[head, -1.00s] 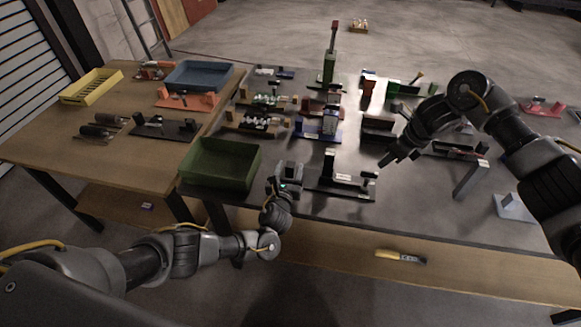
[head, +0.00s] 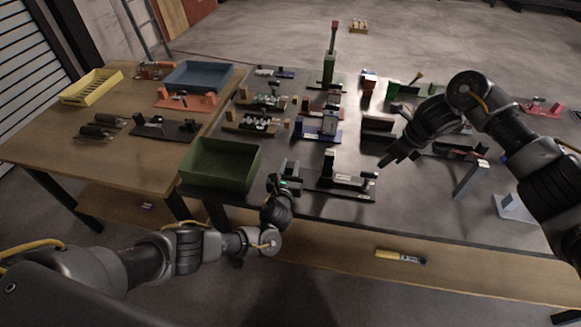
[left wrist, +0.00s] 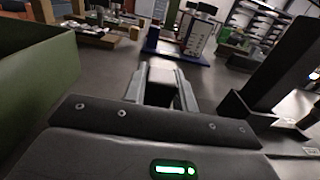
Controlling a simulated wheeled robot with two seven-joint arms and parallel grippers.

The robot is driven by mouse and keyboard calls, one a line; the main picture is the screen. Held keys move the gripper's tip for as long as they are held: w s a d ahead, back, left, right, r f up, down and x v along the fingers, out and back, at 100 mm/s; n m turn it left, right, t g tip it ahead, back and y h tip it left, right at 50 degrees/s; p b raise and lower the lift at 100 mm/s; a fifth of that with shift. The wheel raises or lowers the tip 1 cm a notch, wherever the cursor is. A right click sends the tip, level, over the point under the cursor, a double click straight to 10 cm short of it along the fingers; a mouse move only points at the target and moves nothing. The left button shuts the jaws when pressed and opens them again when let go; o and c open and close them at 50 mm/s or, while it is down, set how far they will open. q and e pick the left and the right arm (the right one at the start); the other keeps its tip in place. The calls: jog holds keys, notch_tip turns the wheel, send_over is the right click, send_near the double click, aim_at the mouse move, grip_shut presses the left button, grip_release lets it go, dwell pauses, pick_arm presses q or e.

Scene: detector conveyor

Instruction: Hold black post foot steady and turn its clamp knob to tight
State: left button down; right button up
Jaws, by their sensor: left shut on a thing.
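The black post foot (head: 345,191) lies near the front edge of the dark table, with its upright post (head: 328,165) at its left end. A pale-ended part at its right end (head: 369,175) looks like the clamp knob; its setting cannot be read. My left gripper (head: 290,167) is left of the foot, apart from the post. In the left wrist view my left gripper (left wrist: 160,82) is shut on a grey shape, too unclear to name; the black post (left wrist: 280,65) stands to its right. My right gripper (head: 386,162) hangs above and right of the foot; its jaw gap is unclear.
A green bin (head: 220,182) stands close left of my left gripper. A blue fixture (head: 318,134) and several other fixtures stand behind the foot. A grey bracket (head: 470,178) is to the right. A yellow-handled tool (head: 400,257) lies on the lower shelf.

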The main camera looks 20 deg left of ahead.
jog(key=o, duration=0.7)
jog(key=shift+o, duration=0.3)
jog(key=shift+w+a, duration=0.15)
jog(key=shift+w, duration=0.1)
jog(key=w+a+m+t+h, duration=0.1)
jog(key=w+a+m+t, duration=0.1)
jog(key=w+a+t, duration=0.35)
jog(key=m+t+h, duration=0.2)
jog(key=m+t, duration=0.4)
jog(key=m, duration=0.3)
send_near(370, 174)
jog(key=x, duration=0.9)
